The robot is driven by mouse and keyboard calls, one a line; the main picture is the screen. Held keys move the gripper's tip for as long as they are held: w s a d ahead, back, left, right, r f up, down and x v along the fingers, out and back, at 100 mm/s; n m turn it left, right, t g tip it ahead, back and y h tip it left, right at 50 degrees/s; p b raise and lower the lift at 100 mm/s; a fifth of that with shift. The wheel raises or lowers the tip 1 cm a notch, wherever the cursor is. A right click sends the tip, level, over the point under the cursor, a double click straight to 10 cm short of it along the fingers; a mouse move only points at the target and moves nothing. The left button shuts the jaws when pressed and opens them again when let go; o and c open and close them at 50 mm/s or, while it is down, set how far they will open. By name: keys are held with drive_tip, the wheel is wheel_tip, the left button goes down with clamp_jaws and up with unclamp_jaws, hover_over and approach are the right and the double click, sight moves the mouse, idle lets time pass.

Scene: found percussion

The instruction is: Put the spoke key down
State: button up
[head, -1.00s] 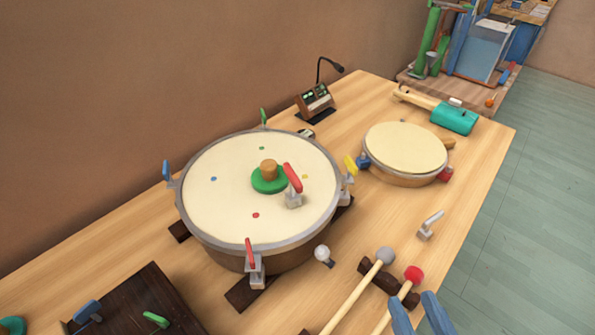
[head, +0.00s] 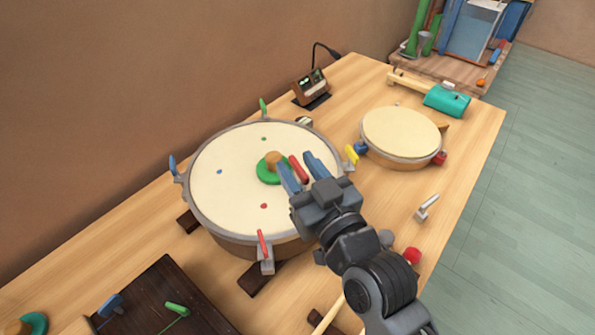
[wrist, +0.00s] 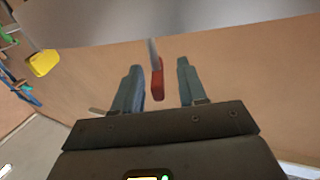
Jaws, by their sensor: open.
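A key with a red handle (head: 298,168), which I take for the spoke key, is over the pale skin of the large drum (head: 225,180), right of its centre. My gripper (head: 294,159) is open, with one blue finger on each side of the red handle. In the wrist view the red handle (wrist: 157,84) and its grey shaft are between the open fingers (wrist: 159,66), with gaps showing on both sides. My gripper hides the key's lower part in the head view, so I cannot tell whether it touches the skin.
A green disc with a wooden knob (head: 272,163) is close left of the key. Coloured tuning levers, including a yellow one (head: 351,154), stand around the rim. A smaller drum (head: 402,132) and a grey lever piece (head: 427,207) are at right. Mallets lie partly behind my arm.

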drive_tip(key=shift+x, duration=1.25)
drive_tip(key=shift+c, duration=0.3)
clamp_jaws()
